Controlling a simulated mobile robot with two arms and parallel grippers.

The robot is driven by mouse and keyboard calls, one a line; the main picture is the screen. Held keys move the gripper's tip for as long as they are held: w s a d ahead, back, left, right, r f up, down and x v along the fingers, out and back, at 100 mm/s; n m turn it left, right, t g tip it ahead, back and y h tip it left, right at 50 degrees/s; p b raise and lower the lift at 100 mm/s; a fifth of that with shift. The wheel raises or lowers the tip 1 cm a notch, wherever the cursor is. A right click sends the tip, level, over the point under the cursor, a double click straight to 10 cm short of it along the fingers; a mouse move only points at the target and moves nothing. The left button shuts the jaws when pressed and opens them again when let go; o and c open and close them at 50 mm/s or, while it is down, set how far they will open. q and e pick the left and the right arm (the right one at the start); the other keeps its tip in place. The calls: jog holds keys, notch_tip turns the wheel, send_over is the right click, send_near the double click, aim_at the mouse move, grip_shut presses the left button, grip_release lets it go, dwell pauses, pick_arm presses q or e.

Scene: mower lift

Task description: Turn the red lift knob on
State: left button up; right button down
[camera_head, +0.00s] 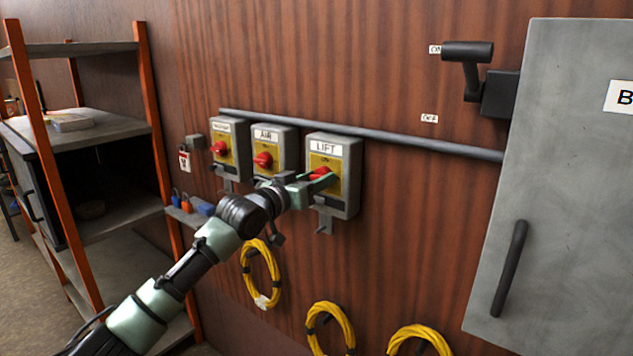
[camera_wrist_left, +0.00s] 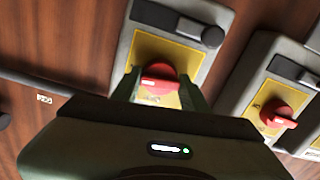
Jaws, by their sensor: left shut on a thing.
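The red lift knob (camera_head: 320,172) sits on a yellow plate on the grey box labelled LIFT (camera_head: 346,150), mounted on the wood-panelled wall. My left gripper (camera_head: 312,178) is at the knob, with its fingers on either side of it and shut on it. In the left wrist view the knob (camera_wrist_left: 158,79) shows between the two fingers (camera_wrist_left: 157,88), its white mark facing the camera. The fingers hide part of the knob in the head view. My right gripper is not in view.
Two similar boxes with red knobs stand left of it, the nearer labelled AIR (camera_head: 272,148). A conduit (camera_head: 400,138) runs above the boxes. Yellow cable coils (camera_head: 262,275) hang below. A grey cabinet (camera_head: 560,200) is at right, an orange-post shelf (camera_head: 110,130) at left.

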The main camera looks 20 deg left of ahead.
pick_arm(q)
jog(key=shift+f+m, duration=0.2)
jog(key=shift+m, duration=0.6)
jog(key=o, duration=1.3)
jog(key=shift+r, duration=0.1)
jog(key=shift+s, duration=0.1)
jog(key=b+v, duration=0.3)
jog(key=v, duration=0.4)
jog(key=shift+s+a+b, duration=0.15)
jog(key=shift+s+b, duration=0.15)
